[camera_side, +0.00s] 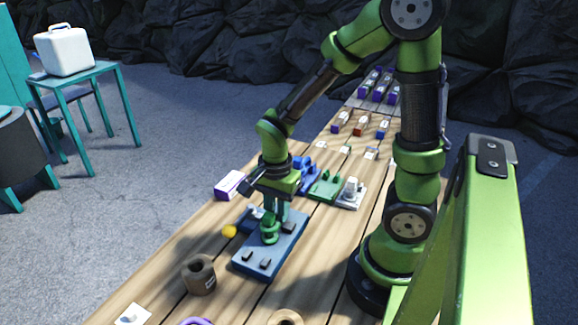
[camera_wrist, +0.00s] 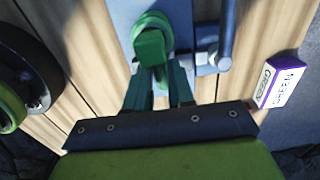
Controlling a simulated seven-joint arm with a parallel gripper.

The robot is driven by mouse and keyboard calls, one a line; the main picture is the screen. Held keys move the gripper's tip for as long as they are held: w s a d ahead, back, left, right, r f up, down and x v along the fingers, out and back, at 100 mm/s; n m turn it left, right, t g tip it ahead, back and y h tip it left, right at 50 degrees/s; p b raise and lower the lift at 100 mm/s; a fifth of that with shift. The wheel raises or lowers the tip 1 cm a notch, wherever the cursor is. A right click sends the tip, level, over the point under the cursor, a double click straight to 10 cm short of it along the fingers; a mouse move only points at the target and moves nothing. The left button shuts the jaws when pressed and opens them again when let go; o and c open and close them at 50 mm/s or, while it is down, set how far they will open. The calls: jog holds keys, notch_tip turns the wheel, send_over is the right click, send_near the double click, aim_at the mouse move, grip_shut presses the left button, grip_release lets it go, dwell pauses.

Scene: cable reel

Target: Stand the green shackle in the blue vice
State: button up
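The green shackle (camera_side: 269,233) is at my gripper's fingertips, low over a blue plate (camera_side: 284,252) with dark blocks on it. In the wrist view, the shackle (camera_wrist: 151,38) shows as a green ring and block, its near end between the teal fingers of my gripper (camera_wrist: 162,80), which look closed on it. I cannot tell whether the shackle touches the plate. A blue fixture (camera_side: 306,178), which looks like a vice, stands behind my gripper and is partly hidden by it.
A green fixture (camera_side: 326,187) and a pale grey one (camera_side: 350,192) stand right of the blue one. A purple-and-white box (camera_side: 230,185) lies at the left edge, a yellow piece (camera_side: 229,231) beside the plate, and a brown ring (camera_side: 199,275) in front. Several small boxes line the far end.

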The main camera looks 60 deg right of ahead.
jog(key=o, duration=0.3)
jog(key=shift+r, duration=0.1)
notch_tip(320, 180, up, 17)
jog(key=s+a+n+t, duration=0.1)
jog(key=n+t, duration=0.1)
jog(key=n, duration=0.2)
jog(key=s+a+n+t+y, duration=0.1)
jog(key=a+n+t, duration=0.1)
jog(key=n, duration=0.3)
jog(key=a+r+n+t+y, duration=0.1)
jog(key=a+n+t, duration=0.1)
jog(key=n, duration=0.3)
jog(key=shift+s+t, duration=0.4)
jog(key=shift+t, duration=0.2)
